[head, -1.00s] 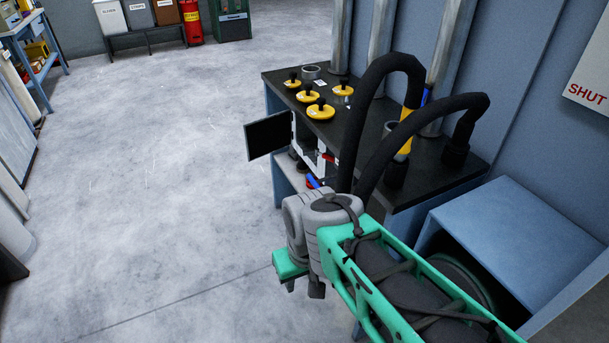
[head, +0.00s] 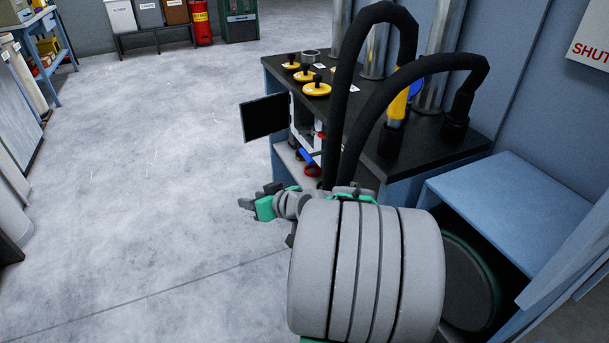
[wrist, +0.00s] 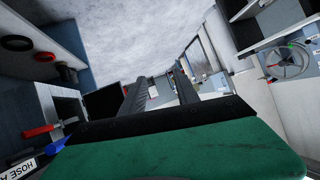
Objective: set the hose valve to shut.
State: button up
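A white box with an open dark door (head: 265,117) is at the bench's near left end. In and below it are a red part (head: 318,128), a blue handle (head: 306,157) and a red ring (head: 312,170). In the wrist view, a red lever (wrist: 40,130) and a blue part (wrist: 52,147) lie at lower left, beside a label reading "HOSE A" (wrist: 20,165), cut off by the frame. I cannot tell which handle is the hose valve or how it is set. My gripper (head: 256,196) is empty, left of these handles and apart from them; its fingers are apart in the wrist view (wrist: 160,90).
Two black hoses (head: 350,110) arch over the dark bench top (head: 350,132), close behind my arm. Yellow knobs (head: 317,89) stand at its far end.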

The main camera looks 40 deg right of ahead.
jog(key=s+d+m+t+h+b, duration=0.1)
jog(key=d+m+t+h+b, duration=0.15)
jog(key=d, duration=0.55)
jog(key=m+t+h, duration=0.2)
jog(key=t+h, duration=0.1)
jog(key=h, duration=0.1)
send_near(308, 155)
jog(key=shift+g+x, duration=0.25)
jog(key=shift+x, duration=0.95)
jog(key=x, duration=0.8)
jog(key=shift+a+f, duration=0.1)
jog(key=shift+f, duration=0.1)
jog(key=shift+s, duration=0.1)
jog(key=shift+c, duration=0.6)
grip_shut()
